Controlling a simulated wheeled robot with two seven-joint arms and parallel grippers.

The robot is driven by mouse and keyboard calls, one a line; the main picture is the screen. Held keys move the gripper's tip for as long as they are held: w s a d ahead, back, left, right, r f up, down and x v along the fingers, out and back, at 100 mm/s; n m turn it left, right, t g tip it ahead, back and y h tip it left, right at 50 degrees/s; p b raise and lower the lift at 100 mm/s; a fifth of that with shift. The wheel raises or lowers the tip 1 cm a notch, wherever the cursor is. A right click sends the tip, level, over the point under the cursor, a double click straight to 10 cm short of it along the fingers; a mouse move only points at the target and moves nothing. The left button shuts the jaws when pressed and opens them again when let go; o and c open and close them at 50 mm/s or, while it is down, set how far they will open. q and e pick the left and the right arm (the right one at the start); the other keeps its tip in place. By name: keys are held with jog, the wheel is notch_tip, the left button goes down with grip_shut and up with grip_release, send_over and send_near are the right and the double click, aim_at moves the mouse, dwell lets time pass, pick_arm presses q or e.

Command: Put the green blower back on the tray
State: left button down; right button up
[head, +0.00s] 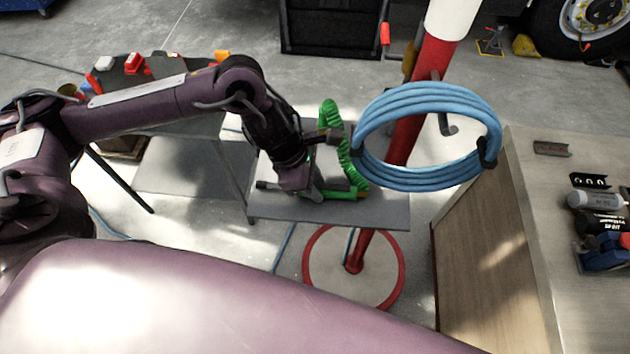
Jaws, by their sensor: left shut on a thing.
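The green blower (342,194) has a green body, a dark nozzle to the left and a green coiled hose rising on its right. It is low over the grey tray (385,213) on the stand; I cannot tell whether it touches the tray. My left gripper (328,138) reaches in from the left, shut on the blower beside the coiled hose. My wrist hides part of the blower and the exact grip. My right gripper is out of view.
A blue hose coil (430,178) hangs on the red and white post (432,75), close right of my gripper. A bench (565,250) with tools stands at right. A grey table (180,165) with red and orange items is behind my left arm.

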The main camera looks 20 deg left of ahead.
pick_arm(q)
jog(key=shift+s+f+b, duration=0.1)
jog(key=shift+f+b, duration=0.05)
jog(key=shift+b, duration=0.3)
dwell(0.7)
jog(key=c, duration=1)
grip_release()
